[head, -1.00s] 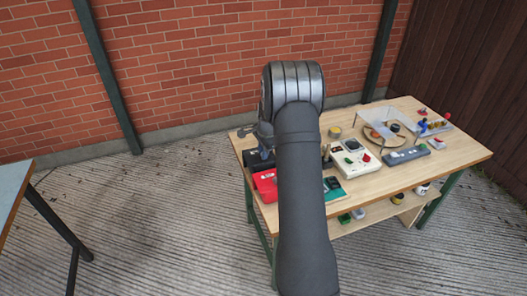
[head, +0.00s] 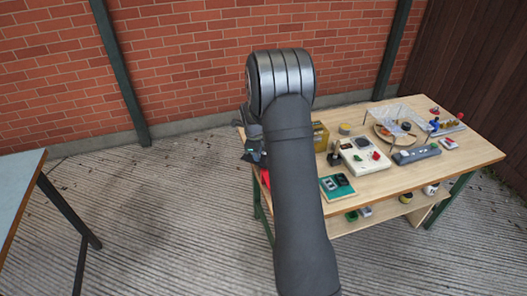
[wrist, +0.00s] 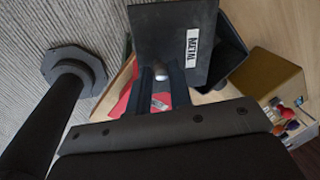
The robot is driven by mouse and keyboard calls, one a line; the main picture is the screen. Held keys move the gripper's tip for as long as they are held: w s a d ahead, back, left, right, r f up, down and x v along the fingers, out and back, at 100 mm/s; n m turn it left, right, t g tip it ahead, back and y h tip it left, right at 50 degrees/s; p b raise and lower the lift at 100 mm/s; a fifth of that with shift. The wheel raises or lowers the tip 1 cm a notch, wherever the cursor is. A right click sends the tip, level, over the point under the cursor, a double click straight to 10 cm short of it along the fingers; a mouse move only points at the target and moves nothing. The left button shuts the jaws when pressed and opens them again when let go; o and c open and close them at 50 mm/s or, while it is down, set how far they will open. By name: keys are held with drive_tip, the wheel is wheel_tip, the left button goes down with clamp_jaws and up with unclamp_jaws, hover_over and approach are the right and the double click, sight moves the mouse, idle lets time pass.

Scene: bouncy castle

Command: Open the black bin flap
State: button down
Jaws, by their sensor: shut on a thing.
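The black flap (wrist: 180,35) with a white METAL label shows at the top of the wrist view. It stands swung up at an angle, with the open dark inside of the black bin (wrist: 233,55) showing beside it. My gripper (wrist: 161,75) is shut on a small pale knob (wrist: 160,72) at the flap's near edge. In the head view my gripper (head: 252,140) is at the table's left end, and my arm hides most of the bin and flap.
A red bin (wrist: 122,103) lies under my fingers. A gold box (wrist: 265,76) stands close to the black bin. The wooden table (head: 440,175) also holds a white control box (head: 364,156), a teal device (head: 336,186) and a clear-covered tray. Another table (head: 18,190) stands at left.

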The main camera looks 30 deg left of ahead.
sight(245, 159)
drive_tip(key=a+m, duration=0.1)
drive_tip(key=s+a+m, duration=0.1)
drive_tip(key=m, duration=0.1)
drive_tip(key=shift+s+a+m+h, duration=0.3)
drive_tip(key=shift+h, duration=0.1)
drive_tip(key=shift+s+a+m+h, duration=0.15)
drive_tip(key=shift+a+m, duration=0.55)
drive_tip(key=shift+m, duration=0.25)
drive_tip(key=shift+s+a+m+h, duration=0.1)
drive_tip(key=shift+a+m+h, duration=0.05)
drive_tip(key=shift+a+m, duration=0.65)
drive_tip(key=shift+d, duration=0.15)
drive_tip(key=c, duration=1.3)
unclamp_jaws()
drive_tip(key=v, duration=1.7)
drive_tip(key=shift+r, duration=0.2)
drive_tip(key=shift+w, duration=0.1)
